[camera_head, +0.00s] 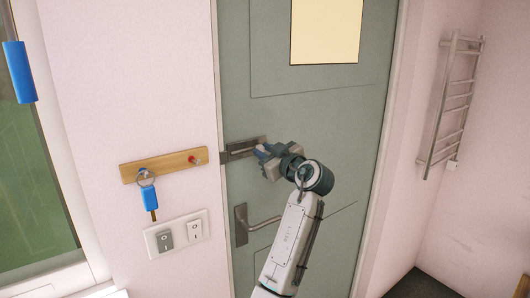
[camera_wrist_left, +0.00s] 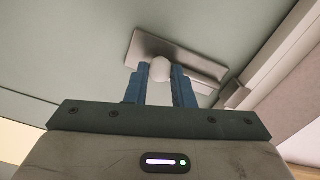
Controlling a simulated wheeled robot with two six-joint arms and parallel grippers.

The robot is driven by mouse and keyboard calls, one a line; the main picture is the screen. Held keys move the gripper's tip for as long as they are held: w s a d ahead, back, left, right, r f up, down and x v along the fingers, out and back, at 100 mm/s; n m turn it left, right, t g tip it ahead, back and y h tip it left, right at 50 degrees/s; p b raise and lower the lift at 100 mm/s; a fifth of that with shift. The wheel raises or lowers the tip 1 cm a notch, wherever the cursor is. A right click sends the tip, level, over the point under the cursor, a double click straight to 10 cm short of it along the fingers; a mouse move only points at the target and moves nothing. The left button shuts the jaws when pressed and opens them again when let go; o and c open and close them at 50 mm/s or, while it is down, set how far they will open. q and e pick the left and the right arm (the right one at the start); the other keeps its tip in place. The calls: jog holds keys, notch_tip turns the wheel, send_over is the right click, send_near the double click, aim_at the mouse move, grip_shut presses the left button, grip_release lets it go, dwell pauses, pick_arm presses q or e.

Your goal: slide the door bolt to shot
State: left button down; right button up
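The door bolt (camera_head: 247,145) is a grey metal plate on the left edge of the grey-green door, beside the frame. In the left wrist view its plate (camera_wrist_left: 150,43) lies slanted on the door with a pale round knob (camera_wrist_left: 160,69) standing out. My left gripper (camera_head: 262,153) is at the bolt in the head view and covers part of it. In the left wrist view the blue fingers of my left gripper (camera_wrist_left: 160,75) stand on both sides of the knob and appear shut on it. How far the bar reaches into the frame is hard to tell. My right gripper is not in view.
A lever handle (camera_head: 243,222) sits below the bolt. Left of the door are a wooden key rack (camera_head: 133,168) with a blue-tagged key (camera_head: 150,199), and a switch plate (camera_head: 178,233). A towel rail (camera_head: 450,105) hangs on the right wall.

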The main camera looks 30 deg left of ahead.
aim_at(242, 149)
pick_arm(q)
jog(key=s, duration=0.1)
jog(key=s+a+b, duration=0.1)
jog(key=shift+s+f+b, duration=0.15)
jog(key=shift+s+b, duration=0.15)
jog(key=shift+s, duration=0.1)
jog(key=shift+s+a, duration=0.2)
jog(key=shift+s, duration=0.15)
jog(key=shift+w, duration=0.1)
jog(key=c, duration=1.2)
grip_release()
jog(key=shift+c, duration=0.2)
jog(key=shift+s+a+r, duration=0.1)
jog(key=shift+s+r, duration=0.1)
jog(key=shift+s, duration=0.05)
